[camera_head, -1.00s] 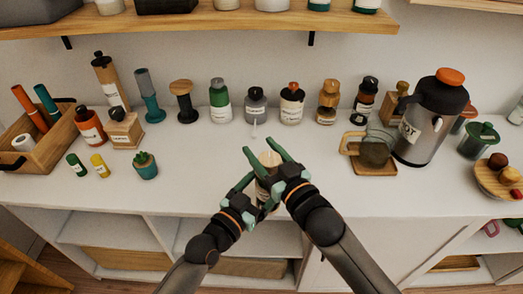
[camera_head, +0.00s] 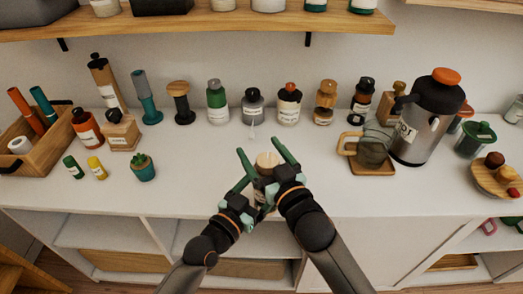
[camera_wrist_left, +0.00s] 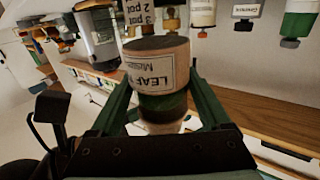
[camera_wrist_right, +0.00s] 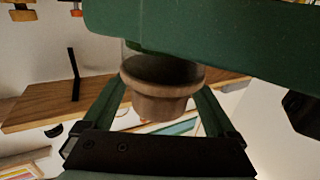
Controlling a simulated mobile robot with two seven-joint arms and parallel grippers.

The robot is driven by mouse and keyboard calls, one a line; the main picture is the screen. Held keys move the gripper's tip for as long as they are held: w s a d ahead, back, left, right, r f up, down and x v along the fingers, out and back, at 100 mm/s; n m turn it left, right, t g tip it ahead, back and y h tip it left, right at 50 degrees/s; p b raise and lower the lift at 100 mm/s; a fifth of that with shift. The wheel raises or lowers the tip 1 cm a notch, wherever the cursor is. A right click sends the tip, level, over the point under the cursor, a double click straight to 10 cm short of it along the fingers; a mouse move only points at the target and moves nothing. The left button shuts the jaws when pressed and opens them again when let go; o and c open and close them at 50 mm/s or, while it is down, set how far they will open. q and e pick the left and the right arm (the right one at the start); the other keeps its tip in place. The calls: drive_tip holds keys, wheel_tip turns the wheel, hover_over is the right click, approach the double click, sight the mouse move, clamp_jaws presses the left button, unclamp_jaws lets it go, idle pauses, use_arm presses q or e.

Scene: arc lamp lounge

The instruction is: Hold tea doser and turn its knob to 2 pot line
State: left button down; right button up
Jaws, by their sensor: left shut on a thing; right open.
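The tea doser (camera_head: 265,170) is a small upright jar with a round wooden knob (camera_head: 268,159) on top, in front of the counter's middle. My left gripper (camera_wrist_left: 160,100) is shut on the doser body. The knob's setting cannot be read.
A row of bottles and jars, including a green one (camera_head: 217,102), stands behind on the white counter (camera_head: 205,165). A steel urn (camera_head: 425,120) and a glass mug (camera_head: 370,150) stand right; a small succulent (camera_head: 145,167) stands left. A wooden shelf (camera_head: 210,25) runs above.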

use_arm(q)
drive_tip(key=shift+r, duration=0.1)
use_arm(e)
drive_tip(key=shift+r, duration=0.15)
wheel_tip(320, 180, up, 10)
idle(0.3)
use_arm(q)
unclamp_jaws()
idle(0.4)
